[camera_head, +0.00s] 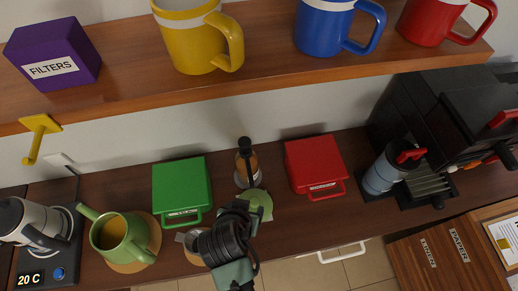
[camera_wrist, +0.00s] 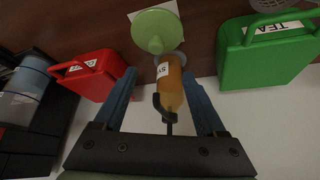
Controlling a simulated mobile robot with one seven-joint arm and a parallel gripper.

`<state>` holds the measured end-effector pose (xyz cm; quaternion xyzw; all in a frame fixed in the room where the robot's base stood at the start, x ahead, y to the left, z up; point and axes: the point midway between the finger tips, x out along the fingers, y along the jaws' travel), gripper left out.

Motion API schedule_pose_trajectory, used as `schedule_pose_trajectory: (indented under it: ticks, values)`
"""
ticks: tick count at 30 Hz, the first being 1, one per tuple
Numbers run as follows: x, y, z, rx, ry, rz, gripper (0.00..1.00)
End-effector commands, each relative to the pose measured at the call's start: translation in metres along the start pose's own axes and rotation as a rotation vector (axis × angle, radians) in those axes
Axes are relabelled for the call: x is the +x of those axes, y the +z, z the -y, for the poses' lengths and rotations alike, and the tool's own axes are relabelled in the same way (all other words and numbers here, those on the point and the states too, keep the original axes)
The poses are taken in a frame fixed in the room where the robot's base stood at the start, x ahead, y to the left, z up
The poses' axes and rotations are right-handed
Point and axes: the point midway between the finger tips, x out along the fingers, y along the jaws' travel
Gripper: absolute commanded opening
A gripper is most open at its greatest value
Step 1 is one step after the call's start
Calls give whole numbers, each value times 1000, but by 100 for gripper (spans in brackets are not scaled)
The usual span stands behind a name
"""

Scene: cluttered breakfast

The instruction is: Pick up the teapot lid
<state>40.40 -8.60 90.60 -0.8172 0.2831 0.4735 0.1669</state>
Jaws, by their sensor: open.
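The light green teapot lid (camera_head: 258,203) lies on the counter just in front of a bottle, and the arm partly hides it in the head view. In the wrist view the round lid (camera_wrist: 155,28) with its knob lies beyond the fingertips. My gripper (camera_wrist: 158,77) is open, with a blue finger on each side and nothing held. In the head view my dark gripper (camera_head: 238,212) is over the front of the counter, close to the lid. The green teapot (camera_head: 120,240) stands uncovered at the left, with amber liquid inside.
The amber bottle (camera_head: 247,170) with a black top stands right by the lid; it also shows between the fingers in the wrist view (camera_wrist: 170,88). A green box (camera_head: 181,187) and red box (camera_head: 314,164) flank it. A shelf (camera_head: 270,85) with mugs hangs above.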

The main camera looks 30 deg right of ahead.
Motion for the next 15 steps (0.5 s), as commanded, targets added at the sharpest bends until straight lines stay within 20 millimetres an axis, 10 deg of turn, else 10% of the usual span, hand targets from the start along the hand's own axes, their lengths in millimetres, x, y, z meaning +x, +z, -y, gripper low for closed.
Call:
schedule_pose_trajectory:
  ticks: [15]
  values:
    - [67,4,-3,1,7,10,73]
